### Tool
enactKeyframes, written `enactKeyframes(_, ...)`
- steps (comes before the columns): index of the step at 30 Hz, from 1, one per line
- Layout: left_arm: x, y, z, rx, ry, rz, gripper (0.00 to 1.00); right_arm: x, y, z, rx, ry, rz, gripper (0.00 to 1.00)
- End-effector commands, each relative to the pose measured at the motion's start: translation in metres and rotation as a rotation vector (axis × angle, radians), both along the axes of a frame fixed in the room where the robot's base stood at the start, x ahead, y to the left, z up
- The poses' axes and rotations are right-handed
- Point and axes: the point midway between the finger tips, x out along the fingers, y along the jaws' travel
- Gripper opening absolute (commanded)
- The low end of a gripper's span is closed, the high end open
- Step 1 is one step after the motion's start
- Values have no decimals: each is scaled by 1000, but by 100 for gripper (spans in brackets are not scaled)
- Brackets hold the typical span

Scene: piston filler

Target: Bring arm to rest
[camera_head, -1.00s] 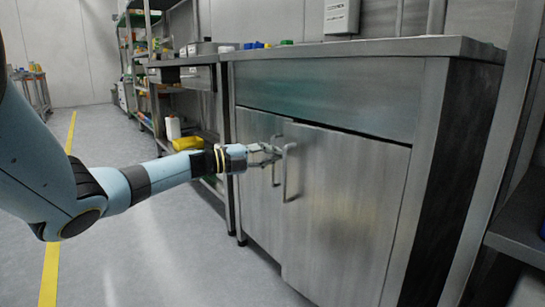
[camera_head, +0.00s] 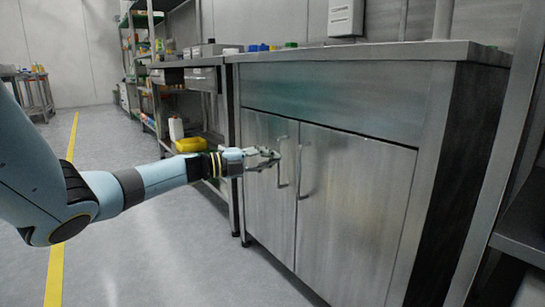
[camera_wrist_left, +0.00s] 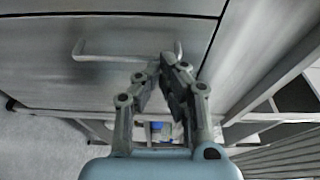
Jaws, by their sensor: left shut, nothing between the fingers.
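My left gripper (camera_head: 273,156) is in front of the steel cabinet (camera_head: 340,95), close to the handle (camera_head: 280,162) of its left door (camera_head: 262,205). Its fingers are shut with nothing between them. The right door (camera_head: 355,215) has its own upright handle (camera_head: 301,172). Both doors look flush with the cabinet front. In the left wrist view the shut fingers (camera_wrist_left: 163,68) are near a bar handle (camera_wrist_left: 120,57) on a door; I cannot tell whether they touch it. My right gripper is out of view.
Small coloured items (camera_head: 262,47) and a grey box (camera_head: 346,18) are at the back of the worktop. A shelf rack (camera_head: 140,60) and a yellow bin (camera_head: 190,145) stand behind my left arm. The floor (camera_head: 165,250) at the left is clear.

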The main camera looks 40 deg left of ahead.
Motion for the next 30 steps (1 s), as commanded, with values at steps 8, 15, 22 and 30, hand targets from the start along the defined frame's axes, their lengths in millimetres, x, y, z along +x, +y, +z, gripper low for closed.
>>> enactKeyframes(8,-30,54,1,2,1,2,0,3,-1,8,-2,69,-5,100)
enactKeyframes(15,-47,82,0,0,0,0,0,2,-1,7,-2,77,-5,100)
enactKeyframes(22,-50,87,0,-1,-1,1,0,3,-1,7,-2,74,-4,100)
enactKeyframes(30,-75,78,-45,-20,78,-4,0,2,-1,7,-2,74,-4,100)
